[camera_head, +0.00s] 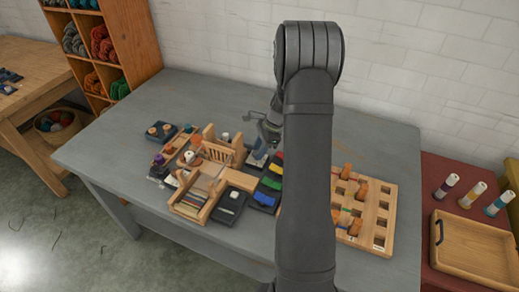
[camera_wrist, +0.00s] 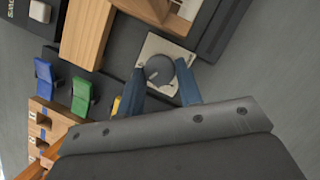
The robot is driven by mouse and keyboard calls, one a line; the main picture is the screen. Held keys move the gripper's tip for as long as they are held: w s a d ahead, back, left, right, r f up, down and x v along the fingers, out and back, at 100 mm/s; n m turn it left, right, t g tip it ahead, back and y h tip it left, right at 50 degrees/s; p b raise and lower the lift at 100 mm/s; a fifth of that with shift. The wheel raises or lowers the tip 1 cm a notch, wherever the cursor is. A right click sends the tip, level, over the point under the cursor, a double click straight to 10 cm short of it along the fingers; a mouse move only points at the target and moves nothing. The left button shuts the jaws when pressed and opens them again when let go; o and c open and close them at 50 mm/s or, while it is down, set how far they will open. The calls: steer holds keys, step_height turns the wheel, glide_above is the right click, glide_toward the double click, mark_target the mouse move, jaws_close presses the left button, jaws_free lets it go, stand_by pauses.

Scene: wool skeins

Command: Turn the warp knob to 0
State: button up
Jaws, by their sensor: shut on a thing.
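The warp knob (camera_wrist: 160,68) is a round dark grey dial on a pale square plate (camera_wrist: 151,47) in the wrist view. My gripper (camera_wrist: 161,72) has its two blue-grey fingers on either side of the knob and is shut on it. The knob's pointer and the plate's markings are too small to read. In the head view my gripper (camera_head: 257,148) is low over the loom area, left of my arm, and the knob is hidden or too small to tell there.
A wooden loom (camera_head: 200,188) stands just left of my gripper. Coloured levers, including a blue one (camera_wrist: 43,74) and a green one (camera_wrist: 82,95), are close by. A wooden holed board (camera_head: 381,238) lies right of my arm. The grey table (camera_head: 110,140) is bare at its left end.

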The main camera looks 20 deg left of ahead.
steer(key=n+g+h, duration=0.1)
steer(key=n, duration=0.2)
steer(key=shift+w+a+n, duration=0.1)
steer(key=shift+a+n, duration=0.05)
steer(key=shift+n, duration=0.25)
steer(key=n+h, duration=0.1)
steer(key=n, duration=0.2)
steer(key=shift+w+a+n, duration=0.1)
steer(key=shift+a+n, duration=0.05)
steer(key=shift+n, duration=0.25)
steer(key=n+h, duration=0.1)
steer(key=n, duration=0.2)
steer(key=shift+a+g+h, duration=0.15)
steer(key=shift+g+h, duration=0.25)
steer(key=shift+a+n+h, duration=0.1)
steer(key=shift+n+h, duration=0.5)
steer(key=shift+n, duration=1.3)
steer(key=shift+t, duration=0.3)
steer(key=o, duration=0.9)
steer(key=shift+o, duration=0.2)
